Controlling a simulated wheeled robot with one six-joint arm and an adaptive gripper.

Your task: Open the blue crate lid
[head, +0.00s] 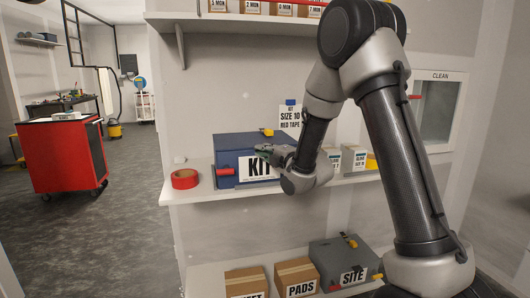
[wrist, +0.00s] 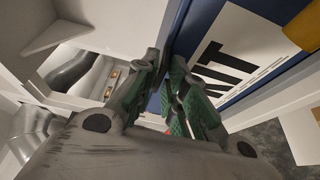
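The blue crate (head: 232,143) stands on the middle shelf with its lid down. Its front bears a white KIT label (head: 256,169), which also shows in the wrist view (wrist: 228,60). A red part (head: 224,171) is on the front left, and a yellow part (head: 267,132) is on top near the back. My gripper (head: 262,150) is at the front upper edge of the crate, partly over the label. In the wrist view its green fingertips (wrist: 166,62) are close together, with a blue edge of the crate between or just behind them. Whether they grip it is unclear.
A red tape roll (head: 185,179) lies on the shelf (head: 215,193) left of the crate. Small boxes (head: 354,158) stand to its right, partly behind my arm. A grey SITE crate (head: 337,255) and cardboard boxes (head: 297,274) are on the lower shelf. A red cart (head: 62,155) stands far left.

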